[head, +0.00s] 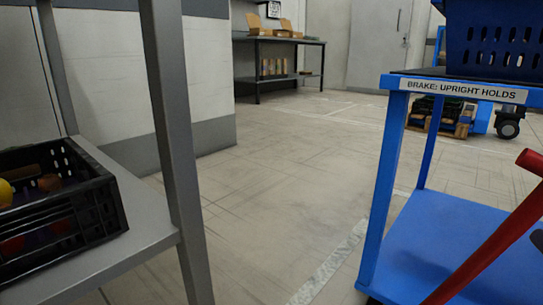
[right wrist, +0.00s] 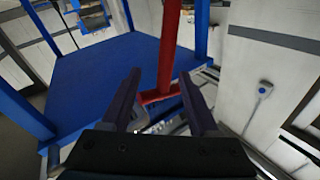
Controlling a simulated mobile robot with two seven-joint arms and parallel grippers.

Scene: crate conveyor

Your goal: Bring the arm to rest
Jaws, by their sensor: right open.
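My right gripper (right wrist: 160,78) is open in the right wrist view, with its two dark fingers apart. A red brake lever (right wrist: 170,45) shows beyond and between the fingers, its crosspiece near the fingers. I cannot tell whether they touch it. In the head view the red lever (head: 490,235) slants up to the right, beside the blue cart (head: 391,180). A small dark part at the right edge there is too cut off to identify. My left gripper is in neither view.
A label (head: 463,91) on the cart reads "BRAKE: UPRIGHT HOLDS". A blue crate (head: 495,40) stands on the cart's top. A black crate (head: 60,215) with fruit-like items sits on a grey rack shelf (head: 130,245) at left. The floor (head: 290,180) between is clear.

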